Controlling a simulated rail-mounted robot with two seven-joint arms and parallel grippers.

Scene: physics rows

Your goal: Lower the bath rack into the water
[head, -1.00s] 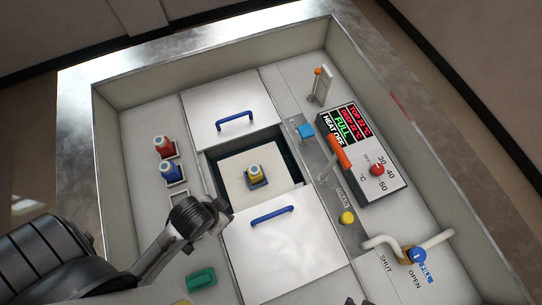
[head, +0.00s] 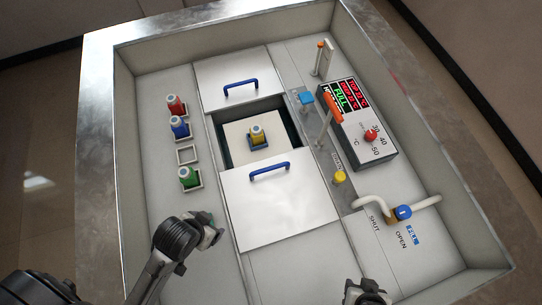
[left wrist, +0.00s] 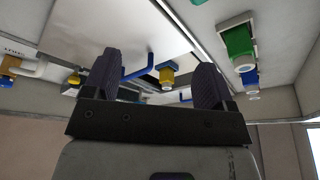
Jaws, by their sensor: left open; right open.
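The bath rack (head: 240,137) is a white platform in the square opening between two white lids. It carries a yellow bottle (head: 257,135) in a blue holder, and dark gaps show around it. How deep it sits is hard to tell. An orange-handled lever (head: 332,107) stands tilted beside the opening, along a grey strip with a blue button (head: 305,98) and a yellow button (head: 339,177). My left gripper (head: 208,229) is open over the left deck, below the green bottle; its fingers show apart in the left wrist view (left wrist: 157,75). My right gripper (head: 367,288) is open at the bottom edge, away from the lever.
The upper lid (head: 225,75) and lower lid (head: 285,210) have raised blue handles. Red (head: 176,105), blue (head: 179,126) and green (head: 188,177) bottles stand left, with one empty holder (head: 187,155). A display box (head: 370,135) reads FULL. A pipe with a blue valve (head: 403,212) is lower right.

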